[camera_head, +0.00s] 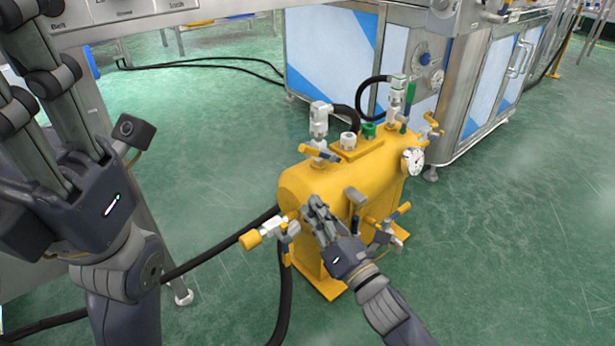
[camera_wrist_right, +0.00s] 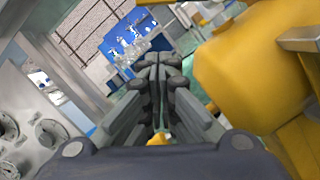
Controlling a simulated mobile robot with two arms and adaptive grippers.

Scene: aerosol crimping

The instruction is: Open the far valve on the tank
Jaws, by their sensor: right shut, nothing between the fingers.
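The yellow tank (camera_head: 330,185) stands on the floor in the middle of the head view. Valves with yellow handles sit around it: one at its far right end (camera_head: 431,128), one on top at the left (camera_head: 319,152), one at its near left end (camera_head: 264,232) and one low on its right front (camera_head: 388,218). My right gripper (camera_head: 314,207) is shut and empty, in front of the tank's near end; whether it touches is unclear. In the right wrist view the shut fingers (camera_wrist_right: 157,85) lie left of the yellow tank (camera_wrist_right: 255,75). My left gripper (camera_head: 50,90) is at the left, its fingertips cut off.
A pressure gauge (camera_head: 412,161) and a green-handled valve (camera_head: 409,100) are on the tank. Black hoses (camera_head: 283,300) run from it across the floor. A machine cabinet (camera_head: 400,60) stands close behind. Green floor (camera_head: 510,240) is clear at right.

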